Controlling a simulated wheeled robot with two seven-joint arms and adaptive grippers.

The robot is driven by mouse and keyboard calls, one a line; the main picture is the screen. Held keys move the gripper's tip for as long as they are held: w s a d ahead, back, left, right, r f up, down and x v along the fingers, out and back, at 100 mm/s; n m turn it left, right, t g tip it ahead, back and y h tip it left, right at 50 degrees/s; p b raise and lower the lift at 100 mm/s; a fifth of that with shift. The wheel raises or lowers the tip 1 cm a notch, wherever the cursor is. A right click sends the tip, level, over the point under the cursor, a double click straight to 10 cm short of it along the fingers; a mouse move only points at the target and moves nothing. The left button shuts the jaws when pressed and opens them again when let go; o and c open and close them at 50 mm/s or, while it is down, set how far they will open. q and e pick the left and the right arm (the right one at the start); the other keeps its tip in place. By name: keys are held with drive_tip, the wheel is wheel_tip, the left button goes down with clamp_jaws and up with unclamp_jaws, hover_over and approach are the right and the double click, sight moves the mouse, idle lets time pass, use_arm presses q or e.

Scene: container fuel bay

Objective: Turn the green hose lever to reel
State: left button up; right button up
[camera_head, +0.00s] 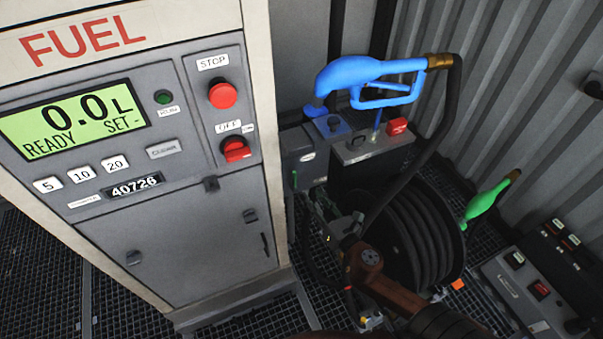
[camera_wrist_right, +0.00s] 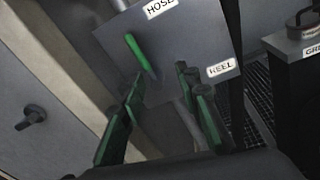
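The green hose lever (camera_wrist_right: 138,52) shows in the right wrist view on a grey plate (camera_wrist_right: 190,50). It lies slanted, between the HOSE label (camera_wrist_right: 159,8) above and the REEL label (camera_wrist_right: 221,68) at lower right. My right gripper (camera_wrist_right: 163,74) is open, its two green-padded fingers apart with nothing between them. The left fingertip is close to the lever's lower end; I cannot tell whether they touch. In the head view my right gripper (camera_head: 325,212) is low in front of the grey box (camera_head: 304,157), its fingers partly hidden. My left gripper is out of view.
The fuel dispenser (camera_head: 185,220) stands at left, its screen reading READY. A blue nozzle (camera_head: 360,74) rests above the box, with its black hose running down to the reel (camera_head: 425,235). A green nozzle (camera_head: 485,203) and a control panel (camera_head: 525,285) are at right.

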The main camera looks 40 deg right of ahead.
sight(296, 179)
drive_tip(key=w+r+n, duration=0.1)
drive_tip(key=w, duration=0.1)
drive_tip(key=w+a+r+n+y, duration=0.1)
drive_tip(key=w, duration=0.2)
drive_tip(key=w+r+n, duration=0.1)
drive_tip(key=w, duration=0.1)
drive_tip(key=shift+w+a+n+t+y, duration=0.2)
drive_tip(key=shift+w+n+t+y, duration=0.1)
drive_tip(key=shift+t, duration=0.1)
drive_tip(key=shift+w, duration=0.6)
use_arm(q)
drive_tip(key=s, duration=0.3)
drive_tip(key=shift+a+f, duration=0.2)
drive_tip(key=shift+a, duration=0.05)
use_arm(e)
drive_tip(key=shift+c, duration=0.2)
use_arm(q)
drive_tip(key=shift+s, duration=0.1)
use_arm(e)
clamp_jaws()
drive_tip(key=shift+d, duration=0.1)
